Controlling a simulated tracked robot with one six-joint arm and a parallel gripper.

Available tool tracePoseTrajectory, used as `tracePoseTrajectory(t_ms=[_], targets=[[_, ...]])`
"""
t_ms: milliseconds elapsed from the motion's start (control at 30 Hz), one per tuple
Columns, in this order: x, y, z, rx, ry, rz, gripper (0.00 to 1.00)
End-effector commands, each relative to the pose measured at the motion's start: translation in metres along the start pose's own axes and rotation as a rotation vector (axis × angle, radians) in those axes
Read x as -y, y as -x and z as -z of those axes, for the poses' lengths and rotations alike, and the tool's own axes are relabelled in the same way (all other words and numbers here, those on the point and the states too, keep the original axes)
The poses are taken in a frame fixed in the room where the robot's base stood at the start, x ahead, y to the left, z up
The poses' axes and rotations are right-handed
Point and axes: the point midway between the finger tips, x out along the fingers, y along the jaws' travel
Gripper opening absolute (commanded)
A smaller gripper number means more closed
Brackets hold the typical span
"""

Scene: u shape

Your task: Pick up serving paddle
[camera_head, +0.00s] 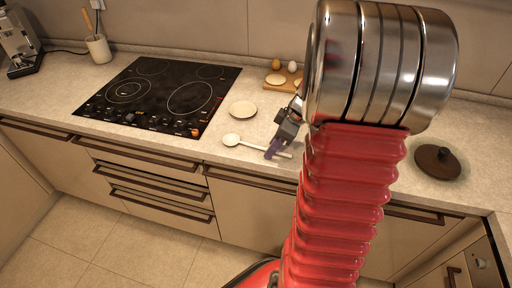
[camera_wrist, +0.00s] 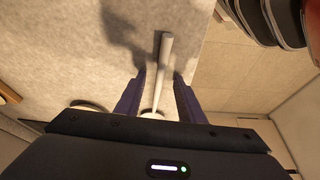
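The serving paddle (camera_head: 233,140) is a pale, long-handled utensil with a rounded head, lying flat near the front edge of the counter. Its head is to the left and its handle runs right toward the edge. My gripper (camera_head: 272,152) is pointed down at the handle. In the wrist view the handle (camera_wrist: 164,55) lies between the two purple fingers of my gripper (camera_wrist: 161,75), with a gap on each side. The fingers are apart and hold nothing. The paddle's head is mostly hidden behind the gripper body there. The exact height of the fingertips above the counter cannot be told.
A small plate (camera_head: 243,109) lies just behind the paddle. A black cooktop (camera_head: 160,92) is to the left. A wooden board (camera_head: 272,89) with eggs is at the back. A dark round lid (camera_head: 437,162) sits to the right. Drawers with handles are below the counter edge.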

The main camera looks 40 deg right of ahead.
Motion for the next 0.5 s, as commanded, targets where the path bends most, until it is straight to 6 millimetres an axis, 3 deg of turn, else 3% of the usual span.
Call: tracePoseTrajectory(t_ms=[367, 500], targets=[[0.0, 0.0004, 0.0002, 0.0, 0.0, 0.0, 0.35], [0.0, 0.0005, 0.0003, 0.0, 0.001, 0.0, 0.27]])
